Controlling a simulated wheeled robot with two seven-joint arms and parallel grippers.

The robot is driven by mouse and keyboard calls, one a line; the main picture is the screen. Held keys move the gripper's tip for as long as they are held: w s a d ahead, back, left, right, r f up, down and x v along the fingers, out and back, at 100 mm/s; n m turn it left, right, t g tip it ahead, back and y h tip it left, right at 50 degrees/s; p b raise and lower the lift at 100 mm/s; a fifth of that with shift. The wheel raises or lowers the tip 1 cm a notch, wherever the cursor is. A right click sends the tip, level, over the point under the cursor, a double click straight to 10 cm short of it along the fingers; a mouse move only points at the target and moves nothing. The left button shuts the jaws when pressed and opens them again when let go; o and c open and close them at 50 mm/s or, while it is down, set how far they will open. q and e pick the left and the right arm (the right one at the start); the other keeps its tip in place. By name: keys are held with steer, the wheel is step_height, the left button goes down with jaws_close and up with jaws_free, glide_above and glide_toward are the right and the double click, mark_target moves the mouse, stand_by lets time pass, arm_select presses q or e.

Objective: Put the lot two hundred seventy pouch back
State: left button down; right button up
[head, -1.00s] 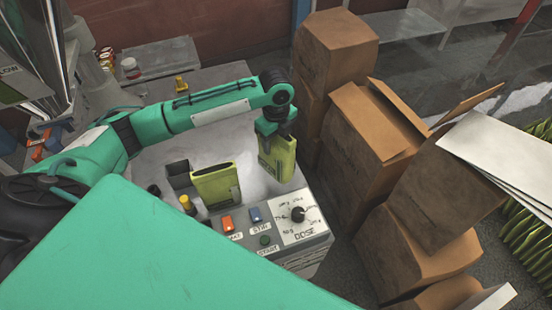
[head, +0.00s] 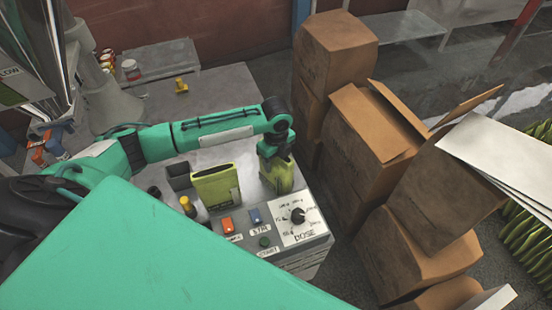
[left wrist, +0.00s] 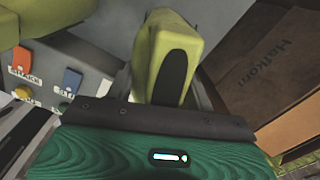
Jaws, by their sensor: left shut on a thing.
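A yellow-green pouch (head: 284,180) is in my left gripper (head: 276,158), over the right part of the machine top, behind the dose dial. In the left wrist view, this pouch (left wrist: 168,45) shows narrow, with a dark patch, just past the shut jaws. I cannot tell whether its lower end touches the machine. A second yellow-green pouch (head: 216,186) stands upright on the machine to the left, beside an empty dark slot (head: 179,174). No lot number is readable on either pouch. My right gripper is not in view.
The machine panel has an orange switch (head: 227,225), a blue switch (head: 255,216) and a dose dial (head: 298,215). Stacked cardboard boxes (head: 335,60) rise close on the right. The grey bench behind has clear room.

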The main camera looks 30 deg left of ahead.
arm_select(q)
steer(key=c, duration=0.6)
jaws_free()
steer(key=shift+o, duration=0.2)
step_height(320, 180, up, 11)
steer(key=shift+r, duration=0.65)
